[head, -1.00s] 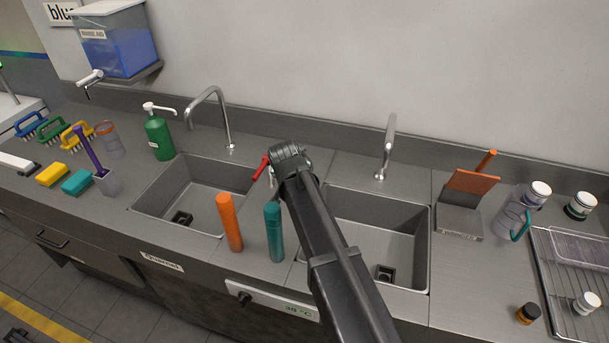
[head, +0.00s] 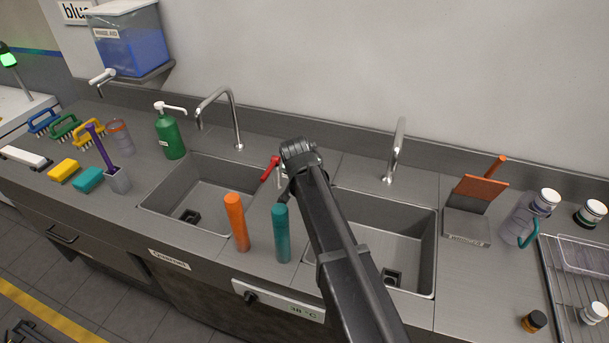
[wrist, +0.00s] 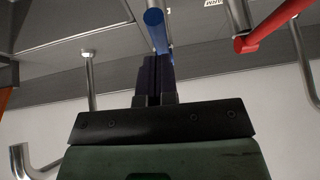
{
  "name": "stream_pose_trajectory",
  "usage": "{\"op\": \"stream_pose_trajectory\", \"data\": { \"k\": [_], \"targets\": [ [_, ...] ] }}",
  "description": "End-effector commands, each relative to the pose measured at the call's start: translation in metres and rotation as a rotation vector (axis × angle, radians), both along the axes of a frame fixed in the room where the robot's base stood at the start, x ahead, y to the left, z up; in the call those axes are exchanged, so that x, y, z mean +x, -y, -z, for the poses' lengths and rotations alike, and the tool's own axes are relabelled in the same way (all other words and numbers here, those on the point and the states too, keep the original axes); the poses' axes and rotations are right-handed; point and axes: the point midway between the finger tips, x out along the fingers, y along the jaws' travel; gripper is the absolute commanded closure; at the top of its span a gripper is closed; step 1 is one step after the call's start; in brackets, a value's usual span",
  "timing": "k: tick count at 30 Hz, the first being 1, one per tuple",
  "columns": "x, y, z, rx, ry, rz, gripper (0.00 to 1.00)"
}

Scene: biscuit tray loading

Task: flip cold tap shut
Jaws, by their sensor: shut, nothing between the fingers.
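The cold tap's blue lever (wrist: 156,28) shows at the top middle of the wrist view. My gripper (wrist: 153,60) is shut and empty, with its dark fingertips right at the lower end of the blue lever in the picture. Whether they touch it I cannot tell. The red lever (wrist: 268,30) of the other tap is to the right in the wrist view. In the head view the red lever (head: 270,168) stands just left of my wrist. My arm hides the blue lever there, and the fingers are not clearly visible.
A left sink (head: 160,208) and a right sink (head: 434,250) have curved spouts behind them. An orange cylinder (head: 237,222) and a teal cylinder (head: 281,234) stand in front of the levers. A green pump bottle (head: 170,138) stands at the back left.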

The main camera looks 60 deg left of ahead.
Motion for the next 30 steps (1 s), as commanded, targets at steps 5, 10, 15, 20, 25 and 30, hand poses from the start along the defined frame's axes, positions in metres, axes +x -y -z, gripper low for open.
{"op": "stream_pose_trajectory", "data": {
  "k": [5,10,15,20,25,30],
  "targets": [
    [0.002,0.002,-0.013,0.0,0.0,0.002,1.0],
    [0.01,0.007,-0.049,0.0,-0.001,0.009,1.0],
    [-0.012,0.031,-0.091,0.0,-0.001,0.008,1.0],
    [-0.029,0.047,-0.117,0.0,-0.001,0.008,1.0],
    [-0.034,0.052,-0.119,0.0,-0.001,0.009,1.0],
    [-0.034,0.051,-0.117,-0.002,0.001,0.006,1.0]
  ]
}}
